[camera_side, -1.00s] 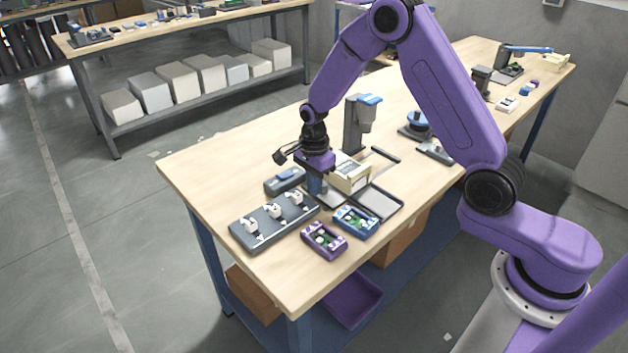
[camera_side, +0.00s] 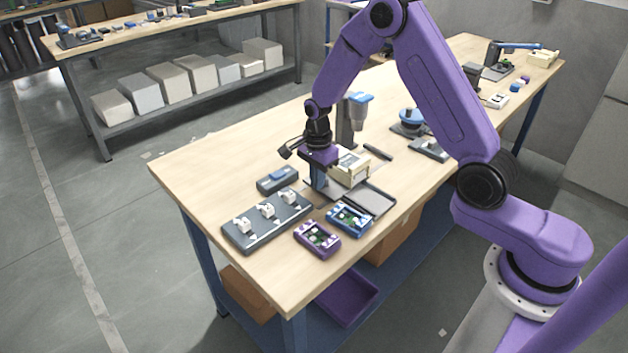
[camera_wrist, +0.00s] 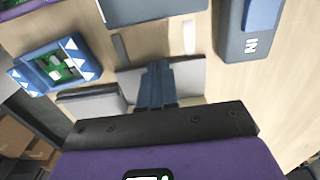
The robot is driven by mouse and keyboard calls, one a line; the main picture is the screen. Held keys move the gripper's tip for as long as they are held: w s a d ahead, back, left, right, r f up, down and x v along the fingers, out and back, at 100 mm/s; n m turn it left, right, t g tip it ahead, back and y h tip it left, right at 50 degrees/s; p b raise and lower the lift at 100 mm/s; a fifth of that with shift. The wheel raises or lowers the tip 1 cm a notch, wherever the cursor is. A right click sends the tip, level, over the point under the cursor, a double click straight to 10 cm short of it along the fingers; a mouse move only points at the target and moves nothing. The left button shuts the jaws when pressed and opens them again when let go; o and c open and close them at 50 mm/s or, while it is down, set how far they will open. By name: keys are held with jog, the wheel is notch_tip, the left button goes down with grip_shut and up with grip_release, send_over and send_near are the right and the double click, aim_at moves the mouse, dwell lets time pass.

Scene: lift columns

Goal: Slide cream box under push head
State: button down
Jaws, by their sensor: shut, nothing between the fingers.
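The cream box (camera_side: 350,164) stands on the wooden bench, just right of my gripper and close in front of the press column. The push head (camera_side: 359,98) is the blue-topped grey part high on that dark column (camera_side: 344,128); the box is below and in front of it. My gripper (camera_side: 318,190) points down with its blue fingers together at the box's left side. Contact with the box is hard to tell. The wrist view shows the closed fingers (camera_wrist: 157,85) over a light grey plate; I cannot make out the cream box there.
A dark tray (camera_side: 268,222) with several white parts, a purple case (camera_side: 317,239) and a blue case (camera_side: 350,219) lie in front. A small grey box (camera_side: 277,180) is left of my gripper. The bench's left part is clear.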

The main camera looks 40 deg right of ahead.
aim_at(342, 159)
jog(key=shift+d, duration=4.8)
jog(key=shift+a, duration=0.25)
jog(key=shift+r, duration=3)
jog(key=shift+a+r, duration=0.15)
jog(key=shift+a, duration=0.2)
jog(key=s+a+r+n, duration=0.7)
jog(key=s+a+n, duration=0.6)
jog(key=n, duration=0.2)
jog(key=s+r+n, duration=0.1)
jog(key=s+n, duration=0.6)
jog(key=s, duration=0.3)
jog(key=s+d+r+n, duration=0.1)
jog(key=s+r+n, duration=0.1)
jog(key=s+n, duration=0.6)
jog(key=s, duration=0.2)
jog(key=shift+s+d+n, duration=0.25)
jog(key=shift+s+n, duration=0.05)
jog(key=shift+s, duration=0.05)
